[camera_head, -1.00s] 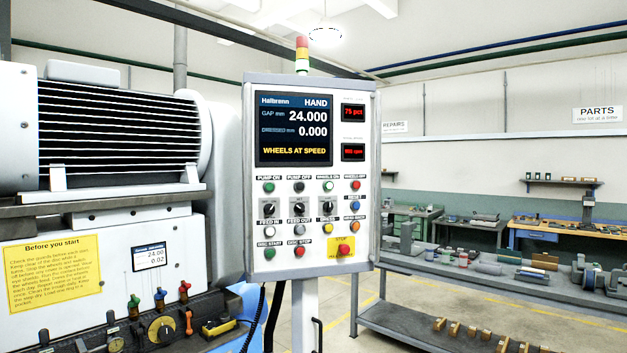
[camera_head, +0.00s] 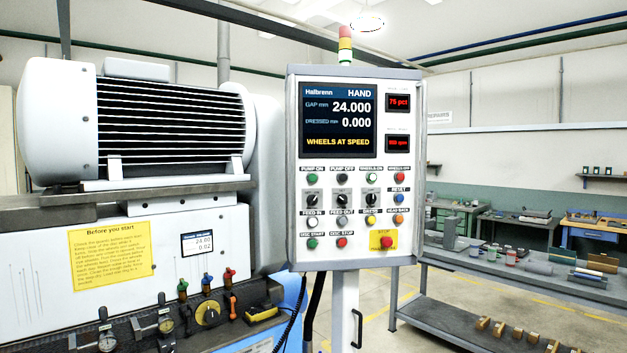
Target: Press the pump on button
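The pump on button (camera_head: 312,179) is a green round button at the upper left of the button rows, under a label reading PUMP ON. It sits on a white control panel (camera_head: 411,260) on a post. A dark pump off button (camera_head: 342,180) is just to its right. The panel screen (camera_head: 338,119) reads HAND, gap 24.000 mm, dressed 0.000 mm and WHEELS AT SPEED. The wheels on button (camera_head: 372,178) looks pale and lit. My gripper is not in view.
A grinding machine with a finned motor (camera_head: 170,127) stands left of the panel. A red stop button (camera_head: 385,242) on yellow is at the panel's lower right. A grey bench (camera_head: 470,262) with parts stands at right. Open floor shows right of the post.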

